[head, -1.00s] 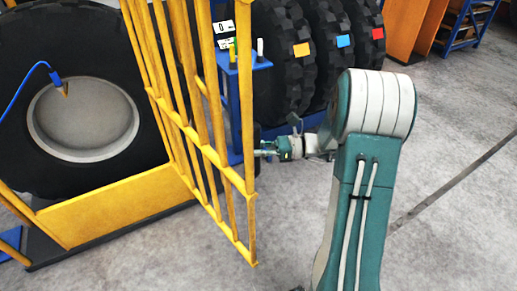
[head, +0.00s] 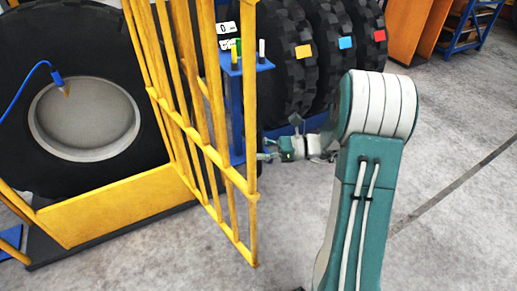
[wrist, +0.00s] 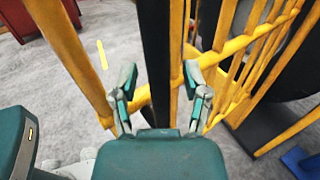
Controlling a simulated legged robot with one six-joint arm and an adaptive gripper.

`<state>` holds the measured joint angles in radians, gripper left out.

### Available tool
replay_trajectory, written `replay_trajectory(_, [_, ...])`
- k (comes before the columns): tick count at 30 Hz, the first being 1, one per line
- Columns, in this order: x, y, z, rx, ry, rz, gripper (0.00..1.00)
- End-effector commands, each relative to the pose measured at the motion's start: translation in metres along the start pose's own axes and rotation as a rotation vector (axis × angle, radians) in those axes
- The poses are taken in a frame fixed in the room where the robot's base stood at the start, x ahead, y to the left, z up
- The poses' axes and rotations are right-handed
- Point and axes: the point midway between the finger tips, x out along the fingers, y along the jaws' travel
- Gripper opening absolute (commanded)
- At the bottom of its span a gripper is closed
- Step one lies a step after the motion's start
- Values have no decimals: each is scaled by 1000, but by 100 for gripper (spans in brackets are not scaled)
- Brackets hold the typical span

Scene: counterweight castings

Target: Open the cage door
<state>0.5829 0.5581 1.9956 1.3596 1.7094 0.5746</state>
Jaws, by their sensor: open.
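The cage door (head: 205,135) is a yellow barred panel. It stands swung out at an angle from the yellow cage frame (head: 110,207), leaving the large tyre (head: 25,130) inside exposed. My gripper (head: 267,150) is just right of the door's free edge in the head view, its fingers spread. In the wrist view, the open fingers (wrist: 160,90) stand on either side of a dark upright bar (wrist: 155,45), which lies beyond them with no clear contact. Yellow door bars (wrist: 245,60) show behind the right finger. I cannot tell whether the dark bar is the door's handle.
A blue stand (head: 238,85) with small pegs stands behind the door. Several tyres with coloured tags (head: 345,42) stand at the back. A blue cable (head: 22,90) runs to the large tyre's hub. The grey floor (head: 450,210) on the right is clear.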

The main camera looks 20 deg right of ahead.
Motion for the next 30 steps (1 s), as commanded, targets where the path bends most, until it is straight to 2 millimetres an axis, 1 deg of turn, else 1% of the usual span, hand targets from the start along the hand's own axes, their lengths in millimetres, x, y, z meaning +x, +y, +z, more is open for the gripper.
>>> replay_trajectory(2, [-2, 0, 0, 0, 0, 0, 60])
replay_trajectory(5, [-11, -1, 0, -1, 1, -3, 60])
replay_trajectory(8, [-28, -1, -1, 0, 0, -4, 60])
replay_trajectory(15, [-79, -2, -1, 0, 0, -5, 60])
replay_trajectory(18, [-97, -2, -2, 1, 0, -4, 60])
replay_trajectory(21, [-110, -2, -2, 1, 1, -2, 60])
replay_trajectory(25, [-119, -2, -2, 1, 0, -1, 60])
replay_trajectory(30, [-120, -1, -2, 1, 0, 0, 60])
